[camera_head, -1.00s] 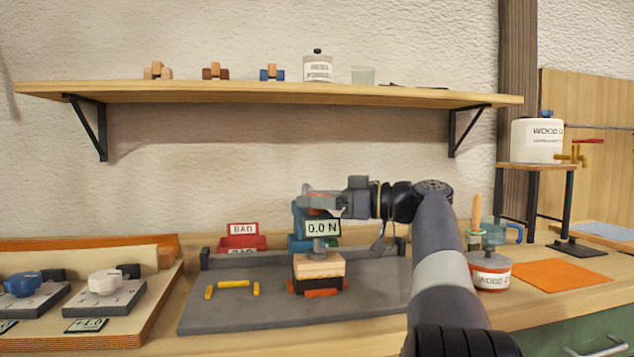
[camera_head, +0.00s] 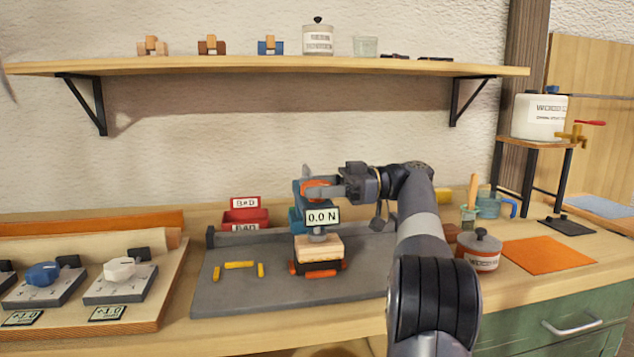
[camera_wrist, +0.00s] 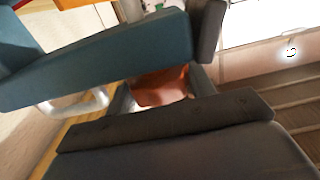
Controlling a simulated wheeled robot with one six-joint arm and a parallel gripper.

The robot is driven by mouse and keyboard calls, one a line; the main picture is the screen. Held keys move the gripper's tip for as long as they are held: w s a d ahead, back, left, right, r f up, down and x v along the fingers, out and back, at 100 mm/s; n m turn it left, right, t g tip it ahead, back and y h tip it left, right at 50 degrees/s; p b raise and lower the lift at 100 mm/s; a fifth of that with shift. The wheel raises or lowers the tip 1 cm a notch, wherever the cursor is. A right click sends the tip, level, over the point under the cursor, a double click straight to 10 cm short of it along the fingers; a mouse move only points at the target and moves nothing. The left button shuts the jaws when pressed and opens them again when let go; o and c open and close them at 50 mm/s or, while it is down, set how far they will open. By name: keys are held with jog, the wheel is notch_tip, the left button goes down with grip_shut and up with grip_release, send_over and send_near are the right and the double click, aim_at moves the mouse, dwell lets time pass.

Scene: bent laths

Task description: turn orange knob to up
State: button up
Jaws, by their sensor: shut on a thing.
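The orange knob (camera_head: 317,184) is at the top of a blue press (camera_head: 300,202) with a display reading "0.0 N". My gripper (camera_head: 322,183) reaches in from the right and is shut on the knob, hiding part of it. In the wrist view the orange knob (camera_wrist: 160,86) shows between the dark parts of my gripper, below a blue body of the press (camera_wrist: 95,60). I cannot tell which way the knob points. A light wooden block (camera_head: 319,249) sits under the press foot on a dark base with orange parts.
A grey board (camera_head: 235,292) with yellow pieces lies under the press. Two grey units with a blue knob (camera_head: 43,273) and a white knob (camera_head: 119,268) stand at left. A red bin marked BAD (camera_head: 245,216) is behind. A lidded jar (camera_head: 479,252) and orange mat (camera_head: 547,256) are at right.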

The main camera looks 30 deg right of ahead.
jog(key=o, duration=1)
jog(key=shift+c, duration=0.2)
